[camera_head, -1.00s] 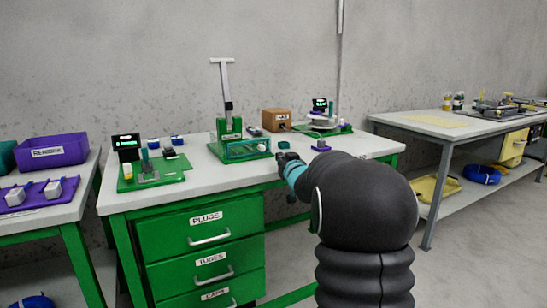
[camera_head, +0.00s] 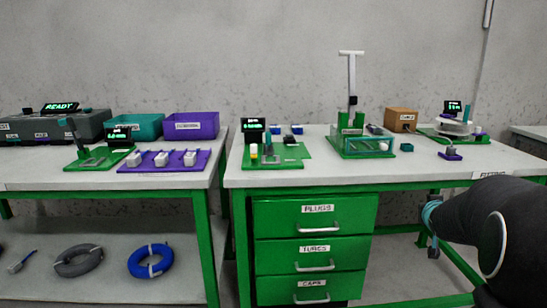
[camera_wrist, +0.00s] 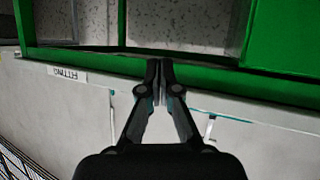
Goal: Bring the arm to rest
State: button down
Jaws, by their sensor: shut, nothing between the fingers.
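My gripper (camera_wrist: 160,75) is shut and empty in the wrist view, its two fingertips together. Behind it in that view are the green edge of a bench and a pale top with a label reading FITTING. In the head view my dark arm comes in at the lower right, in front of the green bench (camera_head: 480,183). Its end, with a teal band, hangs below the bench top near the right leg. The fingertips are too small to make out there.
The green bench holds a press (camera_head: 351,122), a brown box (camera_head: 401,119) and small fixtures; drawers (camera_head: 315,250) sit below. A left bench (camera_head: 30,178) carries a purple bin (camera_head: 191,125) and a teal bin (camera_head: 136,127). A blue cable coil (camera_head: 151,260) lies on its lower shelf.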

jog(key=s+a+f+g+y, duration=0.1)
jog(key=s+a+f+g, duration=0.2)
jog(key=s+a, duration=0.5)
jog(key=s+a+f+g+y, duration=0.1)
jog(key=s+a+f+g, duration=0.25)
jog(key=s, duration=0.75)
jog(key=s+a+r+n+y, duration=0.1)
jog(key=s+a+r, duration=0.1)
jog(key=s+a, duration=0.6)
jog(key=s+a+r+n+y, duration=0.1)
jog(key=s+a+n+y, duration=0.1)
jog(key=s+a, duration=0.6)
jog(key=shift+a+r, duration=0.35)
